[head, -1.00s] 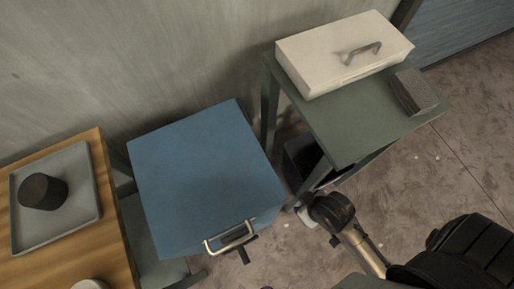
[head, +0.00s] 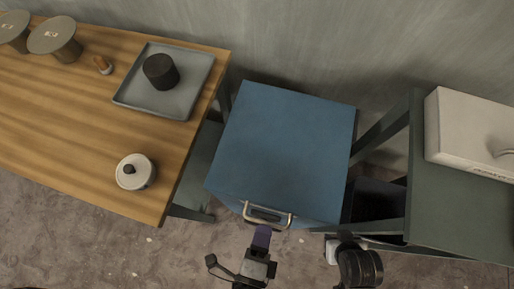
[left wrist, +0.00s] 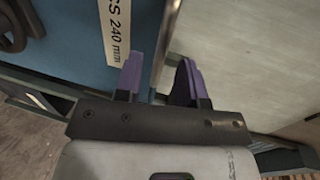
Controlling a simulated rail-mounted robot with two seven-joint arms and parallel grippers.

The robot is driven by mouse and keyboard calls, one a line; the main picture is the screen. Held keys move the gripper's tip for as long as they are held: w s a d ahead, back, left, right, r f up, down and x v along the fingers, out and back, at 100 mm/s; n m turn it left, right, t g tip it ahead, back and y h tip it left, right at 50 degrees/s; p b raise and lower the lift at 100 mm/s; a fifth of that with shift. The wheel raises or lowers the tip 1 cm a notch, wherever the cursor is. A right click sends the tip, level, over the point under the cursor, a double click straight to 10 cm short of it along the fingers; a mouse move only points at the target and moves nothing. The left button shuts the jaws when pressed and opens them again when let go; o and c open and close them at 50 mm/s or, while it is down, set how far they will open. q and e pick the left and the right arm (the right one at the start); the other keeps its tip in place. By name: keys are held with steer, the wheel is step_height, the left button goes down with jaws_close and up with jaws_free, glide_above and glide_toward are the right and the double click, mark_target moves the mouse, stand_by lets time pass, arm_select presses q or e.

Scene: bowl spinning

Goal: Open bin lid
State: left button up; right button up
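The blue bin (head: 282,140) stands in the middle of the head view. Its flat lid appears closed, with a pale metal handle (head: 266,217) on the front side. That view also shows a blue surface (left wrist: 75,55) with a label reading "CS 240 mm", beside a pale surface. Dark parts of my right arm show at the lower right; its fingertips are not visible.
A green table (head: 455,215) on the right holds a white box (head: 470,135). A wall stands behind.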

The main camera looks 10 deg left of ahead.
mark_target(265, 223)
arm_select(q)
steer(key=shift+x, duration=1.75)
steer(key=shift+a, duration=0.1)
steer(key=shift+c, duration=0.3)
jaws_close()
